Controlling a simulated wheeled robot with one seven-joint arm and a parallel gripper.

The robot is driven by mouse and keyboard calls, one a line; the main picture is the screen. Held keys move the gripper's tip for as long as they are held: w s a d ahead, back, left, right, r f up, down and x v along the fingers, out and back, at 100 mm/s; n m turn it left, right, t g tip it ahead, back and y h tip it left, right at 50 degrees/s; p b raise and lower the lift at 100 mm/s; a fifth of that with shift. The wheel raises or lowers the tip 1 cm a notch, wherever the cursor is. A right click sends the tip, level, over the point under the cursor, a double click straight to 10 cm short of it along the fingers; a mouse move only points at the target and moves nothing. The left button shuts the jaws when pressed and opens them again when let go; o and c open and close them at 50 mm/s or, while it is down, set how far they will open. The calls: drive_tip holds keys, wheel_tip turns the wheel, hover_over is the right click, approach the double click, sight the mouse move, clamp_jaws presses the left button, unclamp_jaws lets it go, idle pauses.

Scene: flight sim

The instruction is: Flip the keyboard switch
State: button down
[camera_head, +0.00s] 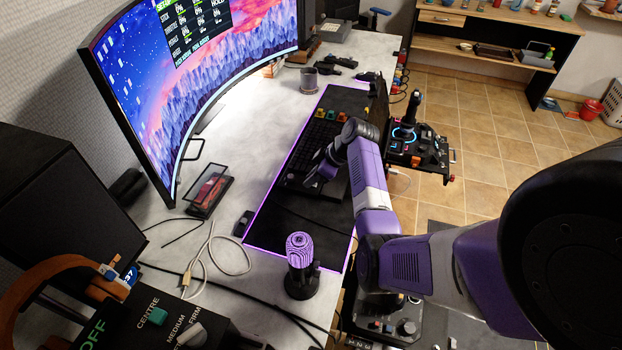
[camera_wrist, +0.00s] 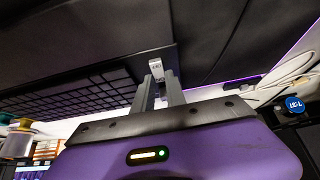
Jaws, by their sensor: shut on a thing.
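The black keyboard (camera_head: 308,150) lies on a dark desk mat with a glowing purple edge. Its keys also show at the left in the wrist view (camera_wrist: 75,103). The small pale keyboard switch (camera_wrist: 156,68), with a label on it, stands out from a dark panel beside the keys. My gripper (camera_wrist: 159,82) is at this switch, its two grey fingers shut on it. In the head view my gripper (camera_head: 316,180) is low over the near end of the keyboard, and the switch is hidden there.
A curved monitor (camera_head: 215,75) stands along the desk's left side. A purple microphone (camera_head: 300,250) stands near the mat's near corner, with loose cables to its left. A joystick panel (camera_head: 420,145) is right of the desk. A mug (camera_head: 309,80) stands beyond the keyboard.

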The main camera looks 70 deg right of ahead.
drive_tip(key=c, duration=1.4)
unclamp_jaws()
drive_tip(key=shift+o, duration=0.2)
drive_tip(key=shift+v, duration=3.95)
